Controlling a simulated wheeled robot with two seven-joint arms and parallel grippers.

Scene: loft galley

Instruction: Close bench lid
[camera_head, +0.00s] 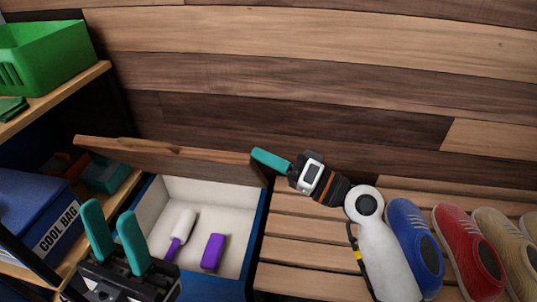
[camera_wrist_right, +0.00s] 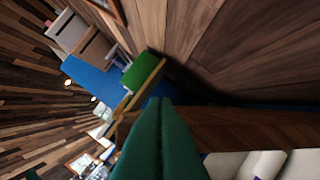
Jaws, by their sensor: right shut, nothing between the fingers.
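The bench lid (camera_head: 190,160) is a wooden board standing raised at the back of the blue bench box (camera_head: 260,235), whose white inside is open to view. In the right wrist view the lid (camera_wrist_right: 245,130) runs along the right, above the white inside. My right gripper (camera_head: 256,154) is shut and empty, its teal fingertips at the lid's upper right corner; I cannot tell if they touch it. The shut fingers also fill the lower middle of the right wrist view (camera_wrist_right: 160,105). My left gripper (camera_head: 108,212) is open and empty, in front of the box's left side.
A white and purple brush (camera_head: 184,224) and a purple block (camera_head: 213,252) lie in the box. Shelves at left hold a green basket (camera_head: 45,58) and a blue cool bag (camera_head: 35,215). Shoes, including a blue one (camera_head: 408,225), stand on the slatted bench (camera_head: 300,250) at right.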

